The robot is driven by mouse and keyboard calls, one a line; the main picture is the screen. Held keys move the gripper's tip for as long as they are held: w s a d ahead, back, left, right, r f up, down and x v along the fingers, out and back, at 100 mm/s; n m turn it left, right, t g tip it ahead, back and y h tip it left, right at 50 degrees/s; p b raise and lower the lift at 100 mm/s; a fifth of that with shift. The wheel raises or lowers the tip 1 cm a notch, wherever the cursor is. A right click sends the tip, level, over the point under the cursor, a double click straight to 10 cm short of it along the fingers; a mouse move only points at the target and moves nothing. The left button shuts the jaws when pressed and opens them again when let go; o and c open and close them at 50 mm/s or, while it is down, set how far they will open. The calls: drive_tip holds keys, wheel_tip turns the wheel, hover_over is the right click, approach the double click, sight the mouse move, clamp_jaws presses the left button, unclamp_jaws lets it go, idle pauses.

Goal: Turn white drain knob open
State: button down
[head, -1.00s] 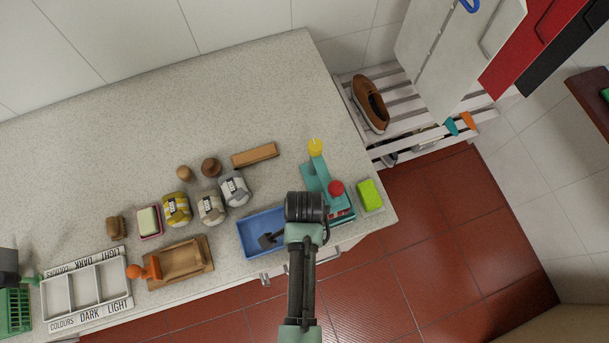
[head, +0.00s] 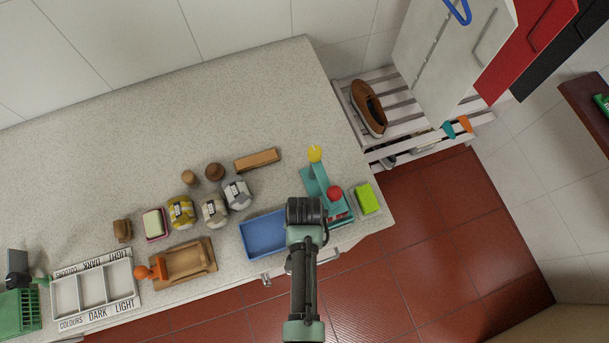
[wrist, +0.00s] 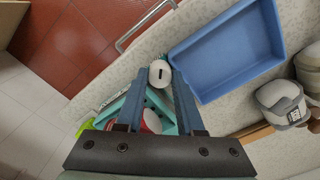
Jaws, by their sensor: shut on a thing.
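The white drain knob (wrist: 160,76), round with a dark slot-like mark on its face, is in the middle of the wrist view, beside the near corner of the blue tray (wrist: 228,52). My gripper (wrist: 157,72) is shut on the knob, with one blue-grey finger on each side of it. In the head view my own wrist and arm hide the fingers and the knob. The blue tray (head: 262,234) there looks empty, just left of my wrist.
A teal stand (head: 312,180) with a red ball and yellow top is close to my wrist. A green sponge (head: 367,198) lies right of it. The back of the counter is clear.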

drive_tip(key=shift+n, duration=0.5)
drive_tip(key=c, duration=0.5)
unclamp_jaws()
drive_tip(key=shift+c, duration=0.2)
wheel_tip(320, 180, up, 13)
drive_tip(key=b, duration=0.1)
drive_tip(key=shift+b, duration=0.35)
